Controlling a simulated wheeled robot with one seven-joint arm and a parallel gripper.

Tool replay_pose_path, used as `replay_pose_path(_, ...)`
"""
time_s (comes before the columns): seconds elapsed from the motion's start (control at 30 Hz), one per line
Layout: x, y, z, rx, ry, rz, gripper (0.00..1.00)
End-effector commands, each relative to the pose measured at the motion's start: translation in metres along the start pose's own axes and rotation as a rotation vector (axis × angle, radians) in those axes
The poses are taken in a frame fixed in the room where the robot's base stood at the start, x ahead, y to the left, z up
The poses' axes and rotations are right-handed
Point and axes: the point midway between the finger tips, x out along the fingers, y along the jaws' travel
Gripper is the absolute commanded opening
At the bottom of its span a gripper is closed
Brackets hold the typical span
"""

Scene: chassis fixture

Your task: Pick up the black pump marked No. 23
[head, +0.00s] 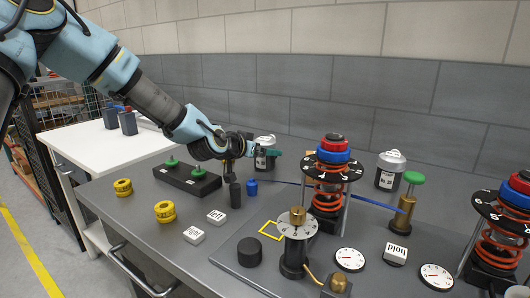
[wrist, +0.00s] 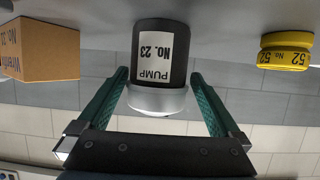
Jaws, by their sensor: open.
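The black pump marked No. 23 (wrist: 178,75) appears upside down in the wrist view, with a dark body, a white label and a silver cap. My gripper (wrist: 158,78) is open, with one green finger on each side of the pump and small gaps showing. In the head view my gripper (head: 262,152) is at the back of the bench, in front of a dark canister with a silver top (head: 266,143), which looks like this pump. Its label is too small to read there and is partly covered by a finger.
A similar canister (head: 390,172) stands farther right. A dark cylinder (head: 235,195) and a small blue part (head: 252,188) stand below my wrist. A spring tower (head: 328,180) rises to the right. The wrist view shows a brown box (wrist: 40,52) and a yellow part (wrist: 285,52) beside the pump.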

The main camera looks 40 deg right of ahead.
Motion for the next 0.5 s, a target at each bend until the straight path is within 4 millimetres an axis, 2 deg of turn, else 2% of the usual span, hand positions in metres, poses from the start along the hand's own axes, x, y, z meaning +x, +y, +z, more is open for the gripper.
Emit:
replay_pose_path(0.23, 0.034, 0.003, 0.0, -0.002, 0.0, 0.002, 1.0)
replay_pose_path(0.5, 0.041, 0.003, 0.002, 0.0, -0.001, 0.001, 1.0)
